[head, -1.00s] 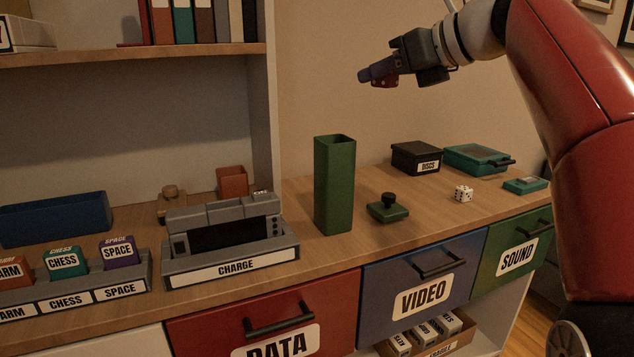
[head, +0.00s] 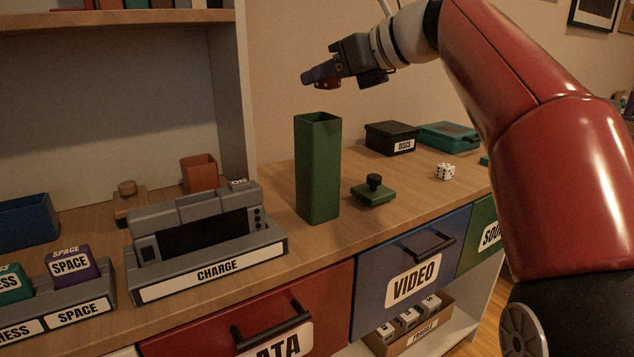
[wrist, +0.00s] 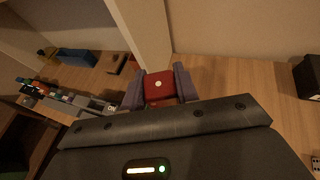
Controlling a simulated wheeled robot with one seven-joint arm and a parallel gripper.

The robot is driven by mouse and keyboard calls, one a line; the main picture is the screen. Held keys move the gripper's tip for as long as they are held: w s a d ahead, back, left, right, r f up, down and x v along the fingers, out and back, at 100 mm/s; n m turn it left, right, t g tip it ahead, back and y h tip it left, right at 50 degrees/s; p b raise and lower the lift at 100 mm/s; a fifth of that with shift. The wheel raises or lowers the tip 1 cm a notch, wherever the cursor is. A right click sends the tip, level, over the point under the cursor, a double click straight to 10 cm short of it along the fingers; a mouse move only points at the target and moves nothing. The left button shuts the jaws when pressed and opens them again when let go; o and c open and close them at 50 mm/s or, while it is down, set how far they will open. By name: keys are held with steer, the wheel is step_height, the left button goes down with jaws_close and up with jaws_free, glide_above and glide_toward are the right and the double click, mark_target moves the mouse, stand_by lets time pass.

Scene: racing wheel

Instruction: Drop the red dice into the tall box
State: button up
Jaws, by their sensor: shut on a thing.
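My gripper (head: 322,82) is shut on the red dice (head: 326,86), just above the open top of the tall green box in the head view. The dice (wrist: 159,87) also shows in the wrist view, with one white pip on its face, between the two fingers (wrist: 158,88). The tall box (head: 318,170) stands upright and open on the wooden counter. The inside of the box is mostly hidden. I cannot tell how exactly the dice lines up with the opening.
A white dice (head: 445,172) and a black discs box (head: 391,138) are farther right. The grey charge station (head: 205,235) stands to the left. A shelf wall (head: 230,95) rises behind.

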steer(key=shift+f, duration=0.2)
steer(key=o, duration=1.1)
steer(key=p+v, duration=0.1)
steer(key=v, duration=0.7)
steer(key=shift+f, duration=0.15)
steer(key=s+d+f+n+h, duration=0.3)
steer(key=s+f+n, duration=0.4)
steer(key=f, duration=0.5)
steer(key=s+d+f+n+g+h, duration=0.1)
steer(key=s+d+f+n+h, duration=0.2)
steer(key=s+f+n, duration=0.5)
steer(key=s+d+f+n+h, duration=0.4)
steer(key=s+f+n, duration=0.4)
steer(key=f, duration=1)
steer(key=shift+n+g+h, duration=0.4)
steer(key=shift+n+h, duration=0.2)
steer(key=shift+n, duration=0.3)
